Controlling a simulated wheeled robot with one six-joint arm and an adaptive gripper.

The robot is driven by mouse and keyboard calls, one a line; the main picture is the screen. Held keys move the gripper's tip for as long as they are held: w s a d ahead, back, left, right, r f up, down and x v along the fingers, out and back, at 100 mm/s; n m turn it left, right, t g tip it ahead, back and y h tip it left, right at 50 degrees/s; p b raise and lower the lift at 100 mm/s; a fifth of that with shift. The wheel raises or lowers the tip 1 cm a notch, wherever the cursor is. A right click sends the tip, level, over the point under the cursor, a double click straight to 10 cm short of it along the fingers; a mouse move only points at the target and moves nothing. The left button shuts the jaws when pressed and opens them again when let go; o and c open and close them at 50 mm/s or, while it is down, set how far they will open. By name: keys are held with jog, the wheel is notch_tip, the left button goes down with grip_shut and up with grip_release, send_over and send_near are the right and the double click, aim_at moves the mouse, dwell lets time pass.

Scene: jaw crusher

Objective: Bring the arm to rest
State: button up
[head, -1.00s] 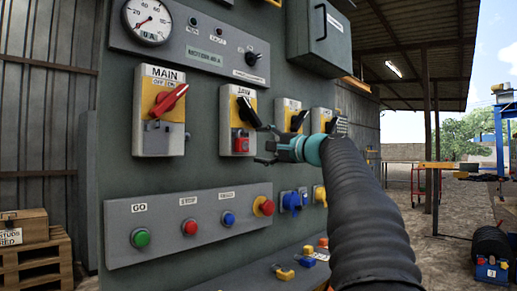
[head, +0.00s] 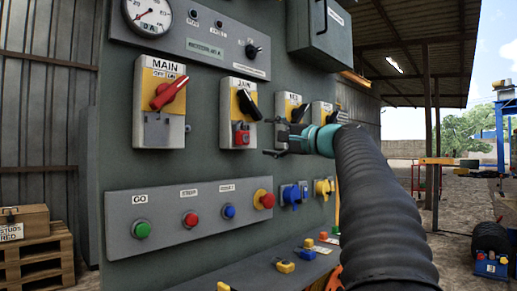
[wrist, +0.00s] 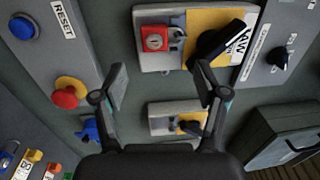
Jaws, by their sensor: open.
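My gripper (head: 279,143) is open and empty in front of the control panel, right of the JAW switch. In the wrist view my gripper (wrist: 160,82) has its two fingers spread apart, with nothing between them but the panel behind. The JAW isolator (head: 240,114) has a black handle tilted and a red padlock (head: 241,135) on it; it also shows at the top of the wrist view (wrist: 195,38). My arm runs from the lower right up to the panel and partly hides the switches at the right.
The MAIN switch (head: 160,103) has a red handle. A button strip (head: 160,212) with green, red and blue buttons and a red mushroom button (head: 263,199) lies below. Padlocks (head: 286,266) lie on a shelf. A grey box (head: 320,28) juts out above. Open yard lies to the right.

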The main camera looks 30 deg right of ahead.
jog(key=w+d+f+g+h, duration=0.2)
jog(key=d+f+h, duration=0.15)
jog(key=f, duration=0.75)
jog(key=s+a+f+n+g, duration=0.1)
jog(key=s+a+f+g, duration=0.15)
jog(key=f, duration=0.55)
jog(key=s+a+f+n+g, duration=0.1)
jog(key=s+f+g, duration=0.2)
jog(key=f, duration=0.4)
jog(key=s+a+f+n+g+h+p, duration=0.1)
jog(key=s+a+f+n, duration=0.3)
jog(key=s, duration=0.5)
jog(key=s+a+f+n+g+h, duration=0.1)
jog(key=s+a+f+n, duration=0.3)
jog(key=s+a+f, duration=0.5)
jog(key=s+a+f+n+g+h+p, duration=0.1)
jog(key=s+a+f+n+g, duration=0.1)
jog(key=s+a+f+n, duration=0.2)
jog(key=s+a+f, duration=0.3)
jog(key=s+a, duration=0.1)
jog(key=s, duration=0.1)
jog(key=shift+s+a+g+p, duration=0.2)
jog(key=shift+s+g+p, duration=0.1)
jog(key=shift+s+g, duration=0.1)
jog(key=shift+f, duration=0.1)
